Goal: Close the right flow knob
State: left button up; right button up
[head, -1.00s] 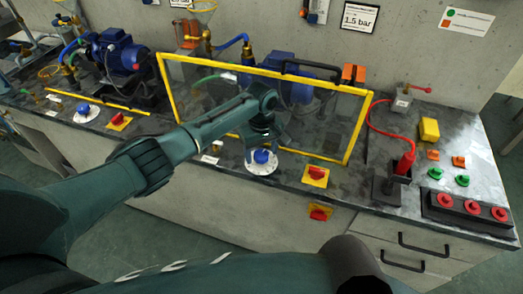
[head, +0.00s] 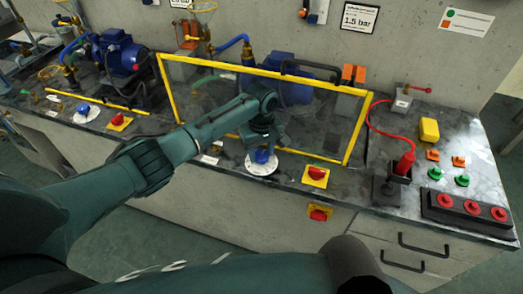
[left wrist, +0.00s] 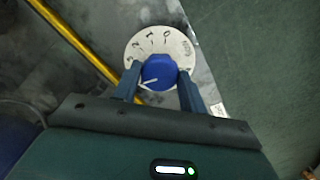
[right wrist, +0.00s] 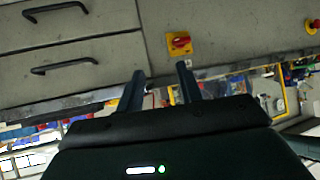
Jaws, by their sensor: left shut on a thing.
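The right flow knob (head: 262,156) is a blue knob on a white round dial (head: 260,169), set on the worktop in front of the yellow-framed guard. In the left wrist view the blue knob (left wrist: 160,68) sits between my left fingers, with a white pointer line towards the lower left. Numerals show on the far side of the dial (left wrist: 163,39); its near part is hidden. My left gripper (left wrist: 158,76) is shut on the knob from above. My right gripper (right wrist: 160,82) is open and empty, in front of the bench drawers.
The yellow-framed clear guard (head: 357,128) stands just behind the dial. A red switch on a yellow plate (head: 316,175) is to its right. Another blue knob (head: 84,109) is at the left pump. A red button box (head: 468,208) is at the right end.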

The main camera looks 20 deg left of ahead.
pick_arm(q)
jog(key=shift+m, duration=0.4)
jog(key=shift+r+m+p, duration=0.1)
jog(key=shift+m+p, duration=0.75)
jog(key=shift+m, duration=0.15)
jog(key=m, duration=0.3)
jog(key=shift+m, duration=0.4)
jog(key=m, duration=1.2)
jog(key=shift+m, duration=0.3)
jog(key=m, duration=0.5)
jog(key=shift+w, duration=0.1)
jog(key=shift+m, duration=0.3)
jog(key=o, duration=1)
